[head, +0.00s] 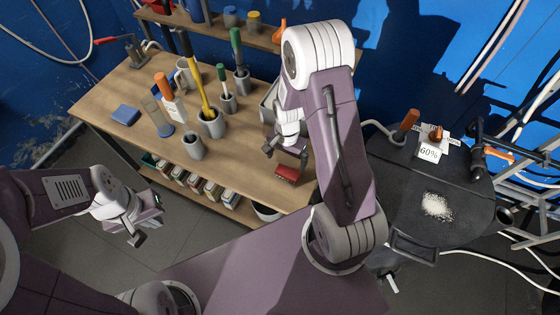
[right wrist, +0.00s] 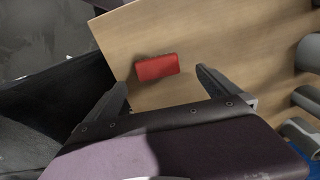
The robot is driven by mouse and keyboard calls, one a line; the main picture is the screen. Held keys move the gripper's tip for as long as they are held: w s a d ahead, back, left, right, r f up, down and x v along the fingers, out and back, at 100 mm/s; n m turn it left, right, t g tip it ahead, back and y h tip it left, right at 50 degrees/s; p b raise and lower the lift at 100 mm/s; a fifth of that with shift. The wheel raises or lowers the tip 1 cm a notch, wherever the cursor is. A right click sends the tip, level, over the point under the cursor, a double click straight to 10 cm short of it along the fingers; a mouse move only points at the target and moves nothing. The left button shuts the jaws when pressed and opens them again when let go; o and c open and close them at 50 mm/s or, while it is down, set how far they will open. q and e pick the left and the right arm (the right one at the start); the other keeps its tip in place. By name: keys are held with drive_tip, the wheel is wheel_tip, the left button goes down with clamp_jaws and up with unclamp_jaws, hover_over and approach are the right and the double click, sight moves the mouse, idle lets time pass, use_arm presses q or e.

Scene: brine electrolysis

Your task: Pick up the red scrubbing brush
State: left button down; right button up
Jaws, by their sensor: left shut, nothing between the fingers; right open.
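The red scrubbing brush (head: 287,174) lies on the wooden table near its front right edge. In the right wrist view the red brush (right wrist: 157,67) lies flat on the wood, ahead of and between the two spread fingers. My right gripper (head: 286,150) is open and empty, above and just behind the brush in the head view; it also shows in the right wrist view (right wrist: 162,84). I see no contact between the fingers and the brush. My left gripper (head: 147,226) is shut and empty, off the table's front left side.
The wooden table (head: 108,88) holds several grey cups with tall brushes, a blue sponge (head: 126,114) and an empty grey cup (head: 193,146) left of the brush. A grey bin (head: 268,105) stands behind my right gripper. A round black table (head: 455,205) is at right.

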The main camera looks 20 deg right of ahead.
sight(288, 171)
drive_tip(key=f, duration=0.1)
drive_tip(key=s+f, duration=0.1)
drive_tip(key=f, duration=0.1)
drive_tip(key=shift+d+f, duration=0.15)
drive_tip(key=shift+d, duration=0.05)
drive_tip(key=shift+w+f, duration=0.4)
drive_tip(key=shift+f, duration=0.05)
drive_tip(key=f, duration=0.2)
drive_tip(key=f+p, duration=0.1)
drive_tip(key=f, duration=0.1)
drive_tip(key=shift+s+d+f, duration=0.1)
drive_tip(key=shift+d+f, duration=0.1)
drive_tip(key=shift+f, duration=0.15)
drive_tip(key=c, duration=1.3)
drive_tip(key=shift+r, duration=0.1)
drive_tip(key=shift+r, duration=0.35)
wheel_tip(288, 171, up, 9)
drive_tip(key=shift+r, duration=0.1)
